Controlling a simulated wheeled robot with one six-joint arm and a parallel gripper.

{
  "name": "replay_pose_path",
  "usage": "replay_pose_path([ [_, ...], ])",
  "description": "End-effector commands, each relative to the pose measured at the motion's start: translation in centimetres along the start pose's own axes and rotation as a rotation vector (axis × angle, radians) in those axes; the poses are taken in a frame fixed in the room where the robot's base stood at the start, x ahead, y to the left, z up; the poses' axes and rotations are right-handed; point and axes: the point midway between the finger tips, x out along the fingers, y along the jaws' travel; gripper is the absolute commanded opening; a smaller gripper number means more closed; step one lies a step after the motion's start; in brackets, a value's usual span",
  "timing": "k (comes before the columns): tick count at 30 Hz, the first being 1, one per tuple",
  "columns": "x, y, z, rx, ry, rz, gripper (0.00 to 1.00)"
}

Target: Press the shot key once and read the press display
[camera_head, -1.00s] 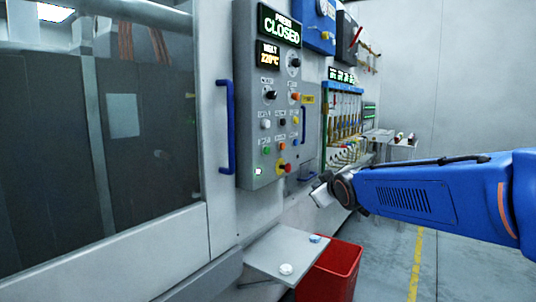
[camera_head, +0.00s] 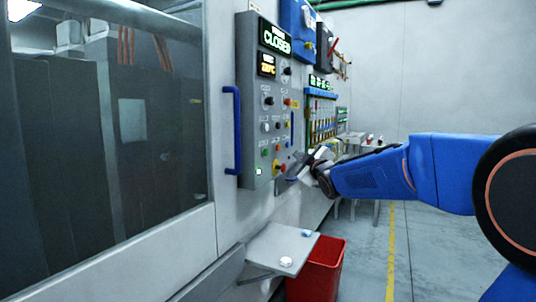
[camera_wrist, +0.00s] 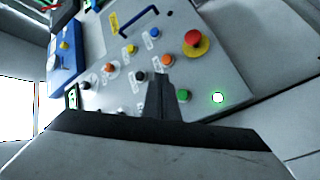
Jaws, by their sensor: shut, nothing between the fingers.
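The key labels are too small to read, so I cannot tell which is the shot key. A lit white key with a green glow (camera_head: 258,171) is at the lower left; it also shows in the wrist view (camera_wrist: 218,98). Near it are a green key (camera_wrist: 183,95) and a red mushroom button (camera_wrist: 194,40). My gripper (camera_wrist: 161,78) is shut and empty, its fingertips in front of the panel's lower keys.
A blue door handle (camera_head: 232,130) stands left of the panel beside a large window. Below is a grey shelf (camera_head: 265,248) with two small round pieces, above a red bin (camera_head: 318,270). The floor at right is clear around a yellow line.

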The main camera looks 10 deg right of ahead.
Motion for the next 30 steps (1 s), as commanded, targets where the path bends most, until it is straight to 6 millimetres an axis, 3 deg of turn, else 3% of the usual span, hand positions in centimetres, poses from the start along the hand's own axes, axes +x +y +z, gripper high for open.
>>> replay_pose_path([
  [8,0.7,-0.5,-0.5,0.002,0.000,-0.001,0.00],
  [30,5.8,-4.3,-4.3,0.002,-0.001,-0.001,0.00],
])
